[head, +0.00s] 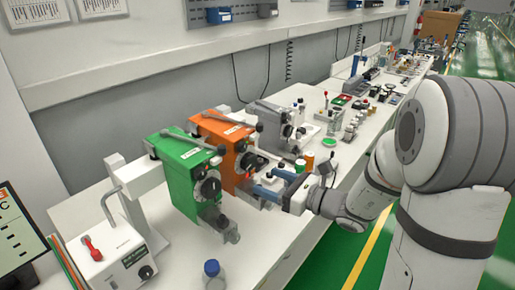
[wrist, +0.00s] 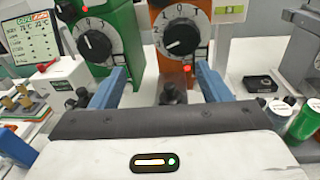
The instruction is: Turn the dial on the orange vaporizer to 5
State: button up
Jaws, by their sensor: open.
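The orange vaporizer (head: 213,130) stands between a green and a grey one on the bench. Its black dial (wrist: 181,36) faces me in the upper middle of the wrist view, with white numerals 1 and 0 near its top. A red dot shows below the dial. The exact setting is too small to read. My gripper (wrist: 160,69) is open, its blue fingers apart and empty. In the head view it is just in front of the orange vaporizer. In the wrist view the dial appears above and between the fingertips, with no visible contact.
The green vaporizer (head: 183,175) with its own black dial (wrist: 95,43) stands close on the left. The grey vaporizer (head: 272,122) is on the right. Small jars (head: 308,160) stand right of my gripper. A blue-capped bottle (head: 212,270) is at the bench front.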

aim_at(252, 162)
jog(key=shift+m+t, duration=0.8)
jog(key=shift+m, duration=0.1)
jog(key=w+a, duration=0.1)
jog(key=w, duration=0.1)
jog(key=w+a+p, duration=0.1)
jog(key=w+a, duration=0.1)
jog(key=w+a+r+p, duration=0.1)
jog(key=w, duration=0.1)
jog(key=shift+w+a, duration=0.35)
jog(key=shift+a, duration=0.05)
jog(key=shift+c, duration=0.2)
jog(key=c, duration=0.9)
jog(key=shift+d+h, duration=0.15)
jog(key=shift+h, duration=0.15)
jog(key=shift+f+b, duration=0.1)
jog(key=shift+b, duration=0.2)
